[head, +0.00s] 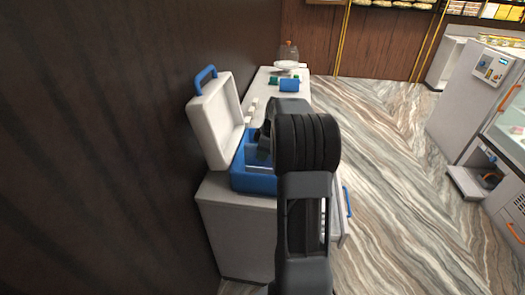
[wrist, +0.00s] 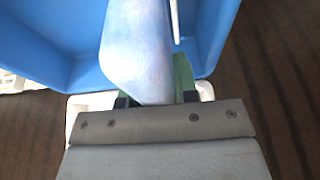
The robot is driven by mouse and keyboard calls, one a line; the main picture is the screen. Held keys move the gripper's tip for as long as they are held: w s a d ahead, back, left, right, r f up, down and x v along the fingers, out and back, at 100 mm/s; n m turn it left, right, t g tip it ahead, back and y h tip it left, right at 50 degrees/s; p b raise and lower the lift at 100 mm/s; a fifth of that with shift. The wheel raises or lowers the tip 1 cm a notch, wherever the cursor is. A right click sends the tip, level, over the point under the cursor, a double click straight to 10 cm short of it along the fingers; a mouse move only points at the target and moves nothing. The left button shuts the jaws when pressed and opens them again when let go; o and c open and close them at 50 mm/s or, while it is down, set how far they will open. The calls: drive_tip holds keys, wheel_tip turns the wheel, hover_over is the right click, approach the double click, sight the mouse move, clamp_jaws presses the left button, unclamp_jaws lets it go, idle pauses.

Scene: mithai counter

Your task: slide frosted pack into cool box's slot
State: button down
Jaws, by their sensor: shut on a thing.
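The cool box (head: 255,183) is blue, with its white lid (head: 213,125) standing open on the left, on top of a white counter. My gripper is mostly hidden behind my arm in the head view, at the box's opening. In the wrist view my gripper (wrist: 155,98) is shut on the frosted pack (wrist: 137,45), a pale blue-white slab. The pack reaches over the inside of the blue box (wrist: 60,40), slightly tilted. A thin white edge (wrist: 174,20) stands just right of it. The slot is not clear, and I cannot tell whether the pack's far end is in it.
A green piece (wrist: 183,72) shows beside the pack, partly hidden. Farther along the counter (head: 262,100) are a blue item (head: 289,85) and a glass jar (head: 288,52). A dark wall is close on the left. Marble floor (head: 385,170) is clear to the right, before white appliances (head: 470,100).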

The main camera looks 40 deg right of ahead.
sight(263, 164)
drive_tip(key=shift+f+b, duration=2)
drive_tip(key=shift+f, duration=0.75)
drive_tip(key=c, duration=0.8)
unclamp_jaws()
drive_tip(key=v, duration=1.3)
drive_tip(key=shift+s+d+r, duration=0.1)
drive_tip(key=shift+s+r, duration=0.1)
drive_tip(key=shift+r, duration=0.15)
